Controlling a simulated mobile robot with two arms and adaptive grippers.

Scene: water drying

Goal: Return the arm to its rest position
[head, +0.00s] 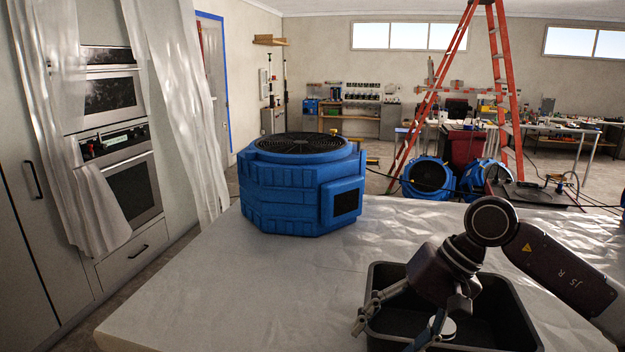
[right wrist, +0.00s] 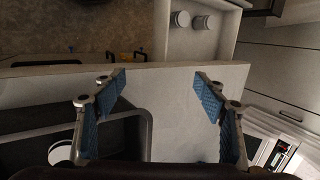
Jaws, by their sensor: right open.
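My right arm comes in from the right in the head view. Its dark gripper (head: 388,325) is over the left part of a black open bin (head: 505,287) on the covered table. In the right wrist view the gripper (right wrist: 160,80) has its two blue-padded fingers wide apart, with nothing between them. The bin (right wrist: 143,133) is at the lower left there, beside and partly behind the left finger. A white round object (head: 441,327) shows in the bin, and a white disc (right wrist: 60,152) shows there in the wrist view. My left gripper is not in view.
A large blue fan unit (head: 300,185) stands at the table's far edge. The covered table (head: 220,285) is clear left of the bin. An orange ladder (head: 430,95) and blue blowers (head: 428,178) stand on the floor beyond. Wall ovens (head: 118,150) and plastic sheeting (head: 180,90) are at left.

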